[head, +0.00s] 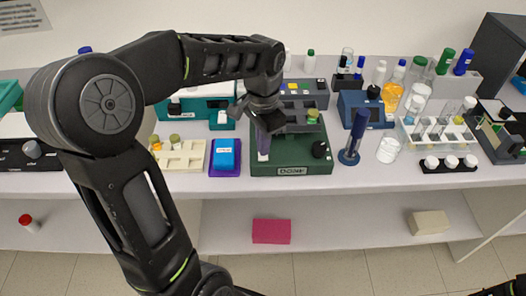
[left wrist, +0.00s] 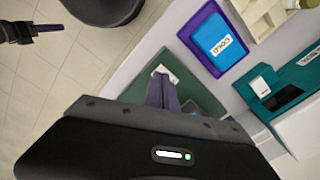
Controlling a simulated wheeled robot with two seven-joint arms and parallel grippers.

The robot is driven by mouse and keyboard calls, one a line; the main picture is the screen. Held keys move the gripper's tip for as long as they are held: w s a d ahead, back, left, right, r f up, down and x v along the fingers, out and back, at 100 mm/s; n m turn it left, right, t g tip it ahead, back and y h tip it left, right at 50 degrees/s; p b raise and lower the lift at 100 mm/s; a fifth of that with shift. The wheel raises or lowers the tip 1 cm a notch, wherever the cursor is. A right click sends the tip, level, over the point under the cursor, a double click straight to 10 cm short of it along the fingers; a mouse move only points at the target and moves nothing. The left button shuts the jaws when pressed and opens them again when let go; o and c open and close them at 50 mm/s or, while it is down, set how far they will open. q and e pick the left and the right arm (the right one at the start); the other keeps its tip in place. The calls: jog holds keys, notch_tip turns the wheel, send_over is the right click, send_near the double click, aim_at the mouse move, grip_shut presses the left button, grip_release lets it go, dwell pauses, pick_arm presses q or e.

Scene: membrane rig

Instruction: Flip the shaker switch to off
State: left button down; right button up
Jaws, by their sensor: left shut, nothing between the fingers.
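A dark green bench device with a label on its front, which looks like the shaker (head: 291,182), stands near the table's front edge. My left gripper (head: 263,150) is shut and empty, pointing down over the left part of its top. A small white piece, apparently the switch (head: 263,157), shows right at the fingertips. In the left wrist view the shut fingers (left wrist: 160,88) reach to the white switch plate (left wrist: 166,73) and partly cover it. I cannot tell contact or the switch's position. My right gripper (left wrist: 40,29) shows small at the upper left of the left wrist view.
A blue box on a purple tray (head: 212,170) and a cream rack (head: 168,161) stand left of the shaker. A black knob (head: 320,150) is on its right. A blue upright tool (head: 352,145), a beaker (head: 388,150) and a tube rack (head: 410,125) stand further right.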

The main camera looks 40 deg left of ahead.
pick_arm(q)
jog(key=shift+f+b, duration=0.7)
jog(key=shift+f, duration=0.3)
dwell(0.5)
notch_tip(320, 180, up, 7)
jog(key=p, duration=0.5)
jog(key=shift+p, duration=0.35)
dwell(0.5)
